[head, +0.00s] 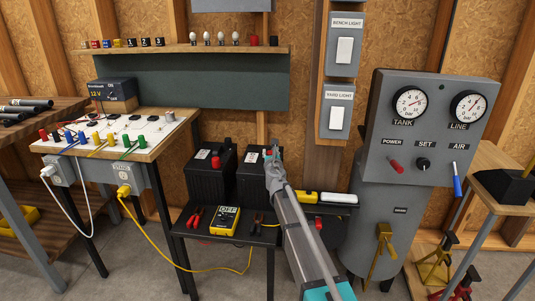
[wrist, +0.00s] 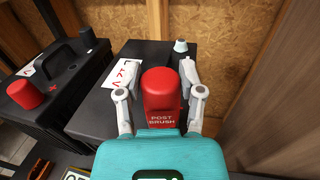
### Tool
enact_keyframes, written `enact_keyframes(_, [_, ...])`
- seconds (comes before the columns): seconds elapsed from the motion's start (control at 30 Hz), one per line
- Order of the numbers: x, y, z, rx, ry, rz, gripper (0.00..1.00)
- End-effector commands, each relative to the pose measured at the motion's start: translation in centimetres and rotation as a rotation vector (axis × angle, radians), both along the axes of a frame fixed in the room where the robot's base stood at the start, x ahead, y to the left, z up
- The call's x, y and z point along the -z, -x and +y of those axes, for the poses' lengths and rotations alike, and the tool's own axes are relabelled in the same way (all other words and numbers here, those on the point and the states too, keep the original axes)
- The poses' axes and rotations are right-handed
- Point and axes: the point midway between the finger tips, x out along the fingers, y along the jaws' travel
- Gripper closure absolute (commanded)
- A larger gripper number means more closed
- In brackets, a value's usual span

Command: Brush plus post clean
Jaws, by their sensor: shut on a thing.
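My gripper (wrist: 160,92) is shut on the red post brush (wrist: 162,95), lettered "POST BRUSH", with a grey finger on each side. In the head view my gripper (head: 271,168) is over the right black battery (head: 249,180), and a bit of red shows at its tip. In the wrist view the brush is over the near part of this battery (wrist: 165,50), which has a white label (wrist: 122,72) and a bare grey post (wrist: 180,46) at the far end. The plus post is not visible; whether the brush touches it I cannot tell.
The left battery (head: 211,170) stands close beside, with a red cap (wrist: 25,93) and a black cap (wrist: 86,35). A yellow multimeter (head: 226,220), red pliers (head: 195,217) and dark pliers (head: 257,225) lie in front. The grey air panel (head: 430,125) stands at right.

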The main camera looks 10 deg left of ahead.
Motion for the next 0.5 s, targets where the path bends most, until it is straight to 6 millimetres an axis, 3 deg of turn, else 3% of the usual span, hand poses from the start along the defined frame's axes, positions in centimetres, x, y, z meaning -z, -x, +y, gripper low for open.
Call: enact_keyframes(0.5, [0.00, -0.12, 0.16, 0.282, 0.000, -0.001, 1.00])
